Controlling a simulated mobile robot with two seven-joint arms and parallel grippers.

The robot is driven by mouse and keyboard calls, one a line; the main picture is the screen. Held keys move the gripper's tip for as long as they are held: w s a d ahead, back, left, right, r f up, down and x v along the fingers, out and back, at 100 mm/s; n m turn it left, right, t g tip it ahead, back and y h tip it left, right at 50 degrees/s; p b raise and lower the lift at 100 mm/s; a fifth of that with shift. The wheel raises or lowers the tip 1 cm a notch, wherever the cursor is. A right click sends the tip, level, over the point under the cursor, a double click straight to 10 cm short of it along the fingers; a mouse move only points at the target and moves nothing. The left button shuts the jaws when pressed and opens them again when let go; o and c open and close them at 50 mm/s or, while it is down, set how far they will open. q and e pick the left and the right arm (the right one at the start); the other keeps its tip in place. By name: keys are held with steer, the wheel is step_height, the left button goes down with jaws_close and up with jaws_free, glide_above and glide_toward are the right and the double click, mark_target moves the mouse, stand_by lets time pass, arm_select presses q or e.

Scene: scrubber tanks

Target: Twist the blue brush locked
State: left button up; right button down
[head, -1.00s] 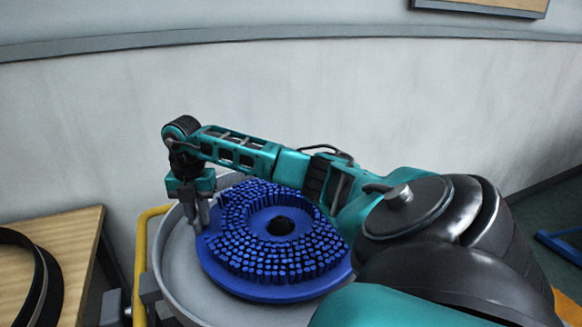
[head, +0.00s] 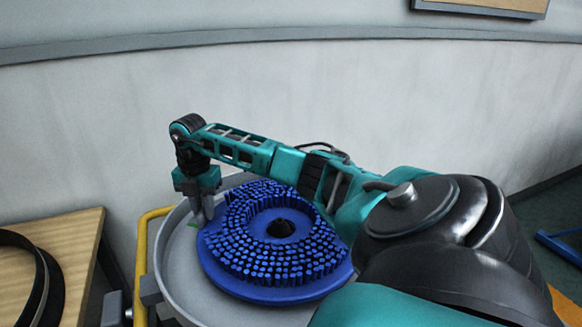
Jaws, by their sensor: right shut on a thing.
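The blue brush (head: 262,292) is a round disc with dense bristles pointing up and a dark hole in its middle. It lies in a round grey pan (head: 178,284). My right arm reaches over the brush from the right, hiding its far right part. My right gripper (head: 204,216) points down at the brush's left far edge and is shut on the rim there. A small green mark (head: 192,224) shows on the pan just left of the fingers. My left gripper is out of view.
A wooden table (head: 78,245) with a black ring (head: 45,285) on it stands at the left. A yellow rail (head: 141,250) runs along the pan's left side. A pale wall (head: 90,130) rises behind.

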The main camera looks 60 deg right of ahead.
stand_by(0.4)
steer(key=shift+w+d+m, duration=0.2)
steer(key=shift+d+m, duration=0.1)
steer(key=shift+d, duration=0.2)
steer(key=c, duration=1)
jaws_free()
steer(key=shift+d, duration=0.1)
steer(key=shift+o, duration=0.2)
steer(key=shift+f, duration=0.1)
